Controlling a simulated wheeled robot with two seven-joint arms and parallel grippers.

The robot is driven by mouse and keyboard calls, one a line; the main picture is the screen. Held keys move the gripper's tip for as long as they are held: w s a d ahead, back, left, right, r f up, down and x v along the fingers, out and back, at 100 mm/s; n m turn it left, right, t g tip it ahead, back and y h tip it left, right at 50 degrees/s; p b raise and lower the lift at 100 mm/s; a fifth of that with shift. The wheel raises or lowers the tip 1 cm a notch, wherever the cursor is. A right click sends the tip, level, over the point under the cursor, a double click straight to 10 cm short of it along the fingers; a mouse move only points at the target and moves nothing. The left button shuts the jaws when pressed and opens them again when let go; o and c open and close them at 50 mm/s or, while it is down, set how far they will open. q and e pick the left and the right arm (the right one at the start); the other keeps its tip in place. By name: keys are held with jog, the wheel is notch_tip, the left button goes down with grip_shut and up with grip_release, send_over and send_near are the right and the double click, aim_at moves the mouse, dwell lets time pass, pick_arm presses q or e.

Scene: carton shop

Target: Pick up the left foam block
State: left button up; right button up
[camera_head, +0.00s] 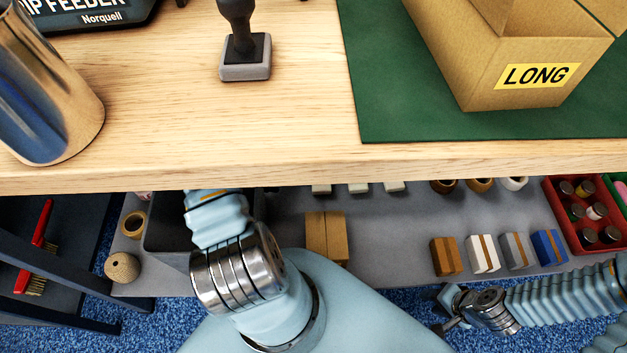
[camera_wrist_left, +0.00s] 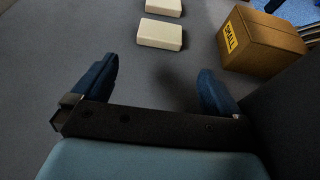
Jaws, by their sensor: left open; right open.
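Cream foam blocks lie in a row on the grey lower shelf, partly hidden by the tabletop edge in the head view. The left foam block (camera_head: 321,189) is leftmost, with a middle block (camera_head: 358,187) and a right block (camera_head: 393,186) beside it. In the left wrist view, the nearer block (camera_wrist_left: 160,34), which appears to be the left one, lies just beyond my open, empty left gripper (camera_wrist_left: 157,66); another block (camera_wrist_left: 163,7) is behind it. In the head view my left gripper is hidden under the tabletop. My right gripper (camera_head: 447,310) is open and empty at lower right.
A brown carton labelled SMALL (camera_wrist_left: 262,42) stands right of the blocks in the wrist view. The tabletop (camera_head: 200,140) overhangs the shelf. Several coloured blocks (camera_head: 483,254) and a red crate (camera_head: 570,252) sit on the shelf's right. Bare shelf surrounds the near block's left side.

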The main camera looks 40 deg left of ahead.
pick_arm(q)
jog(key=p+x, duration=0.1)
jog(key=x, duration=1.1)
jog(key=shift+w+d, duration=0.25)
jog(key=shift+d, duration=0.1)
jog(key=shift+c, duration=0.2)
jog(key=c, duration=0.7)
